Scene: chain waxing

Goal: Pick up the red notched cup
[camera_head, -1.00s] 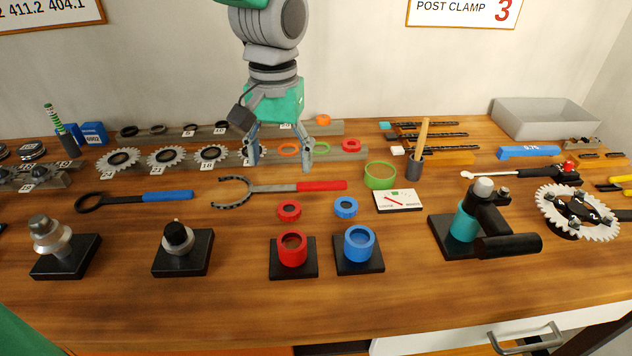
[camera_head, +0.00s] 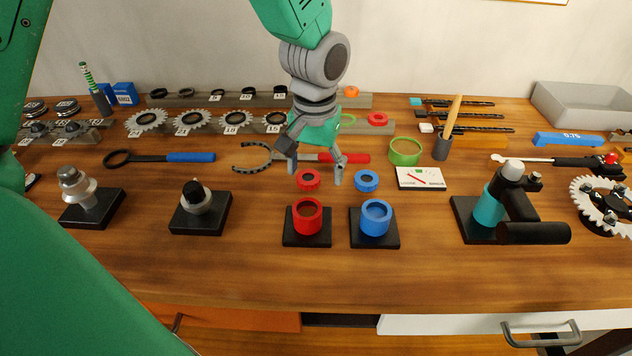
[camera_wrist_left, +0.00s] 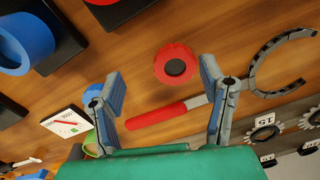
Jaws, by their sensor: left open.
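The red cup (camera_head: 307,217) stands upright on a black square base, left of a similar blue cup (camera_head: 375,219) on its own base. I cannot make out a notch. My left gripper (camera_head: 314,170) is open and empty, above the table by the red ring. In the left wrist view the red ring (camera_wrist_left: 175,63) shows between and beyond the open fingers (camera_wrist_left: 162,72). Only a sliver of the red cup (camera_wrist_left: 100,2) shows at the top edge. My right gripper is not in view.
A red-handled chain whip tool (camera_head: 340,158) lies behind the ring. A black-based post (camera_head: 200,205) stands left. The table front is clear.

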